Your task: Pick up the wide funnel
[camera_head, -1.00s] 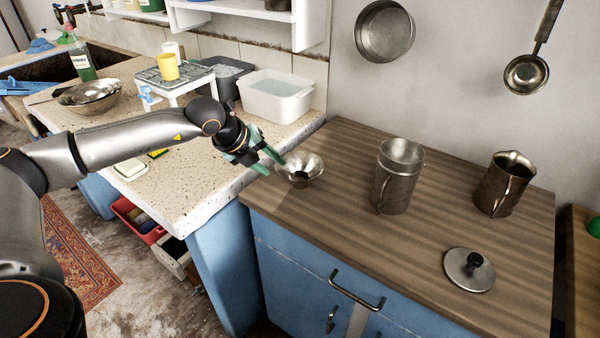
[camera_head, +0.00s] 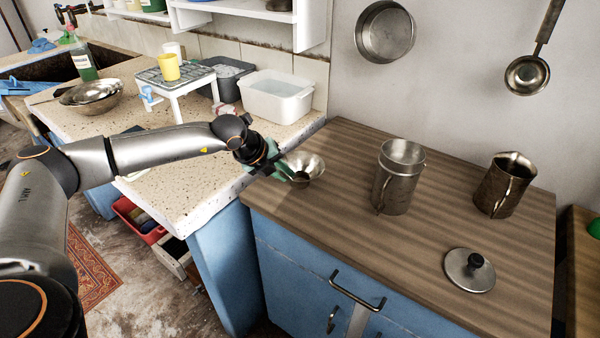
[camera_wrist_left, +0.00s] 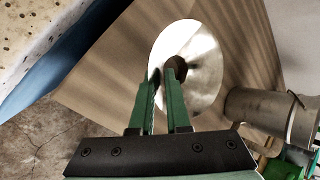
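My left gripper (camera_head: 280,172) is at the funnel's left side. In the left wrist view its two green fingers (camera_wrist_left: 163,76) are apart and overlap the funnel's near lower-left part; I cannot tell whether they touch it. My right gripper is not seen in the head view.
A metal mug with a strainer-like top (camera_head: 398,180), a metal jug (camera_head: 503,185) and a round lid (camera_head: 469,270) stand on the wooden worktop (camera_head: 340,235). The speckled counter (camera_head: 190,195) adjoins at left, with a white tub (camera_head: 275,97). Green and dark shapes at the wrist view's lower right are unclear.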

